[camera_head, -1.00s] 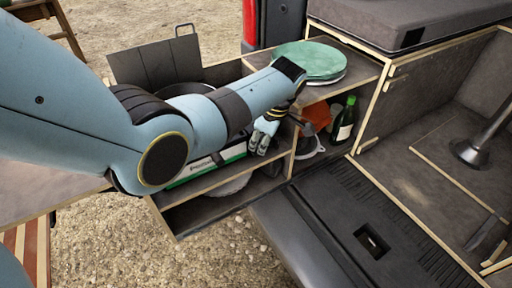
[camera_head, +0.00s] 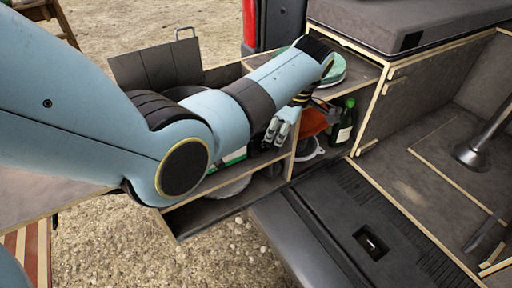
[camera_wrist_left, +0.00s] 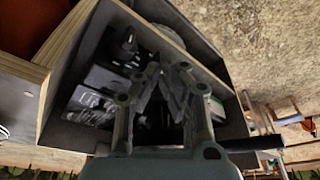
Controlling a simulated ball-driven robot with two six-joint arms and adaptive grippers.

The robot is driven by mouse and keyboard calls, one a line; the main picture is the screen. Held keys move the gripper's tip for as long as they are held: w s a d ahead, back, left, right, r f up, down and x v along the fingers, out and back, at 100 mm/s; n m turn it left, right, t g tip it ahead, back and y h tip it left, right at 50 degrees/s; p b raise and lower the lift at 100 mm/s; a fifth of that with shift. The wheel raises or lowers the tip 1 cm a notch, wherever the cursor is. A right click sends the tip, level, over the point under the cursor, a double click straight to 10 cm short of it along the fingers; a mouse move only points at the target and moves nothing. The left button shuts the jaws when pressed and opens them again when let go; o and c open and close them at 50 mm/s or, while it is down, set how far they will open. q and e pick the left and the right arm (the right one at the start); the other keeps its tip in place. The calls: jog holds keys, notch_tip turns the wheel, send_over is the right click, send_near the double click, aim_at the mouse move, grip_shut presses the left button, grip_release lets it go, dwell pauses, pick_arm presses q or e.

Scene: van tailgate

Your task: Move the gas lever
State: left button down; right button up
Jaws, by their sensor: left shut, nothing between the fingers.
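My left gripper (camera_head: 277,131) is at the open front of the wooden shelf unit (camera_head: 222,183), near the upright divider. It is shut and empty. In the left wrist view the gripper (camera_wrist_left: 168,72) points into a dark shelf compartment (camera_wrist_left: 205,48). A dark fitting (camera_wrist_left: 128,42) shows in there, left of the fingers. I cannot tell whether it is the gas lever, and no lever stands out in the head view. My right gripper is not in view.
A green bottle (camera_head: 344,122) and an orange item (camera_head: 313,122) stand in the compartment right of the divider. A green round lid (camera_head: 337,72) lies on top, partly behind my arm. The tailgate (camera_head: 330,222) is clear in front.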

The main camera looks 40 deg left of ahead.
pick_arm(q)
jog(key=v, duration=0.7)
dwell(0.3)
jog(key=s+a+f+m+g+b, duration=0.25)
jog(key=s+f+b, duration=0.35)
jog(key=s+f, duration=1.25)
jog(key=s+a+f+m+g+b, duration=0.2)
jog(key=s+f+m+b, duration=0.25)
jog(key=s+f, duration=1.4)
jog(key=s+a+f+m+t+h+b, duration=0.1)
jog(key=s+a+f+m+t+b, duration=0.15)
jog(key=s+f+m+b, duration=1)
notch_tip(320, 180, down, 6)
jog(key=w+d+m+t+p, duration=0.1)
jog(key=m+t+p, duration=0.1)
jog(key=p, duration=0.5)
jog(key=shift+d+t+h, duration=0.15)
jog(key=shift+t+h, duration=0.25)
jog(key=shift+t, duration=0.4)
jog(key=shift+r, duration=0.1)
